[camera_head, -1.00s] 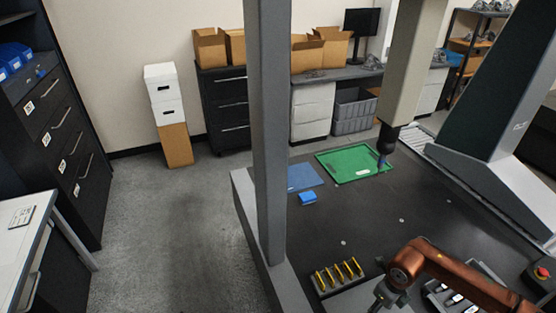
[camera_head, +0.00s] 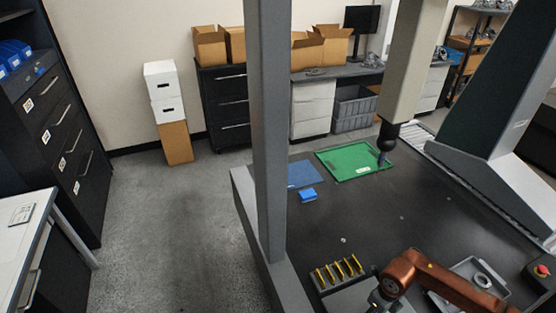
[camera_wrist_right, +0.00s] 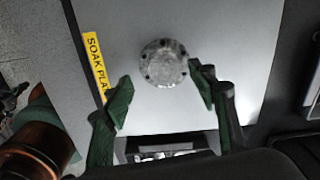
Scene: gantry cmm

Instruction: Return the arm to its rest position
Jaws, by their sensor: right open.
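My right arm (camera_head: 405,272) is copper-coloured and reaches in from the lower right of the head view, over the dark table. Its gripper is not clear there. In the right wrist view my right gripper (camera_wrist_right: 164,80) is open, with two green fingers spread apart and nothing held. A round metal flanged part (camera_wrist_right: 163,63) with bolt holes sits on a pale plate (camera_wrist_right: 220,40) with a yellow "SOAK PLA…" label, and appears between the fingertips in the picture. The fingers look apart from it; the height gap is unclear. My left gripper is not in view.
A rack of yellow-topped items (camera_head: 340,270) stands beside the arm. A grey tray (camera_head: 462,266) holding a ring lies to its right, near a red-button box (camera_head: 541,276). A gantry post (camera_head: 268,130) and probe column (camera_head: 410,70) rise above the table. The table's middle is mostly clear.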

